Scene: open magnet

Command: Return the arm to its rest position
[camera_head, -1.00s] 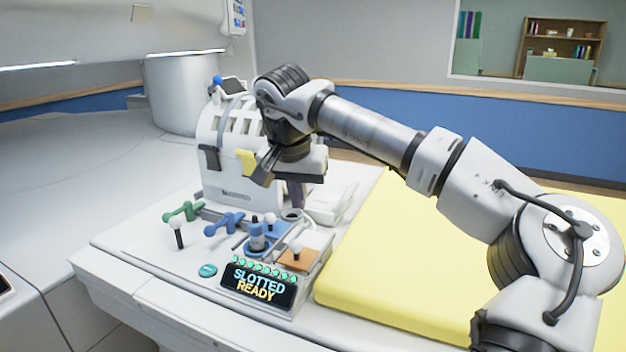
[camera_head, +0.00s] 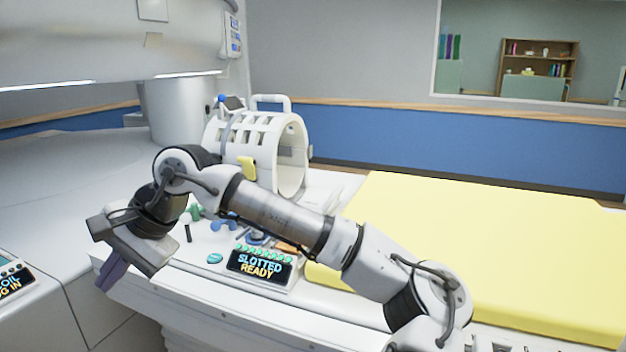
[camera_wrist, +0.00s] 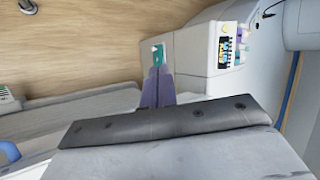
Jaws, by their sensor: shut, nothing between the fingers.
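My gripper (camera_head: 112,280) hangs at the end of my bent arm at the lower left of the head view, out past the near edge of the white bed. Its purple fingers point down and are shut with nothing between them. They also show shut in the wrist view (camera_wrist: 158,88). The arm reaches from the lower right, passing in front of the bed and partly hiding the items on it. No rest position is marked in either view.
A white slotted coil (camera_head: 290,150) stands on the bed behind my arm. A display panel (camera_head: 258,264) reads "SLOTTED READY". A yellow mattress (camera_head: 460,240) lies right. Another display (camera_head: 12,285) is at the left edge. The magnet housing (camera_head: 110,40) overhangs upper left.

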